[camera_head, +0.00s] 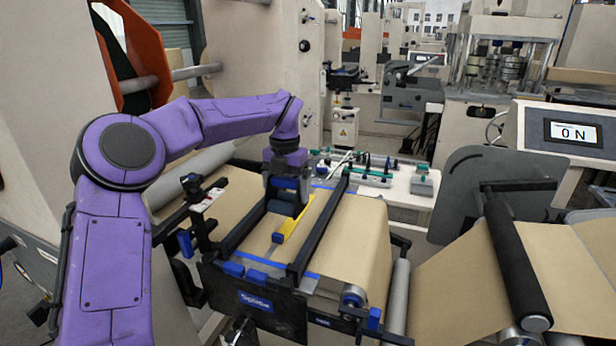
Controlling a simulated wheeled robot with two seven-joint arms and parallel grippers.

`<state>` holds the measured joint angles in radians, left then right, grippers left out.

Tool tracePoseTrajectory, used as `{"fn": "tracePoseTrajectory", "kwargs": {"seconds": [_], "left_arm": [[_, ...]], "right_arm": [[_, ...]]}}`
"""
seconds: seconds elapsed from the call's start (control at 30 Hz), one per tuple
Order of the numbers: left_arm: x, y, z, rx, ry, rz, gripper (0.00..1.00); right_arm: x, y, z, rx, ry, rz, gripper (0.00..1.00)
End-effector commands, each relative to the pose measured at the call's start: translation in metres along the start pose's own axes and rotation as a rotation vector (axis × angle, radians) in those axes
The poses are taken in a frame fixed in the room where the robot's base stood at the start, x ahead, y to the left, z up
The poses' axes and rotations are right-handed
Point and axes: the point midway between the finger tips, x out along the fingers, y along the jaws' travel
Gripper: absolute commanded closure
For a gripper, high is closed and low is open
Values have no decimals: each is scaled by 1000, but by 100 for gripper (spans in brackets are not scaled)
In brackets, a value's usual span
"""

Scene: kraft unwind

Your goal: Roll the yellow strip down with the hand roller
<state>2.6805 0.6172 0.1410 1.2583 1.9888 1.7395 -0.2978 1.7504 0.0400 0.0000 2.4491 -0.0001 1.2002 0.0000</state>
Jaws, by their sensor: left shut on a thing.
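The yellow strip (298,217) lies lengthwise over the brown kraft paper on the splice table (262,298), between two dark rails. My left gripper (287,193) comes down from above at the strip's far end and is shut on the hand roller (281,208). The roller's dark cylinder is low, close to the paper beside the strip. I cannot tell whether it touches the strip. The fingers partly hide the roller and the strip's far end. My right gripper is not in view.
A display (577,133) at the right reads 0 N. Dark rails (318,228) flank the strip. A pale bench (400,183) with small green-capped parts stands behind. A black roller (517,262) carries kraft paper at the right.

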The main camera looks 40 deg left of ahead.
Motion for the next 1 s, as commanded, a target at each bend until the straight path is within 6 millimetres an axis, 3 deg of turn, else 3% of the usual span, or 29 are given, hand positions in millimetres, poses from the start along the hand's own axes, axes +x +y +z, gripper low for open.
{"fn": "tracePoseTrajectory", "kwargs": {"seconds": [0.17, 0.33, 0.7, 1.0], "left_arm": [[-2, 3, -10, 2, -12, -5, 45], [8, 3, -16, 5, -17, -8, 45], [56, 0, 0, 2, -1, -1, 45], [66, 0, 1, 0, -1, 0, 45]], "right_arm": [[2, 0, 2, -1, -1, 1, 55], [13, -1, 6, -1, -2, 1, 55], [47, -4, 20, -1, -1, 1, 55], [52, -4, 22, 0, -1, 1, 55]]}}
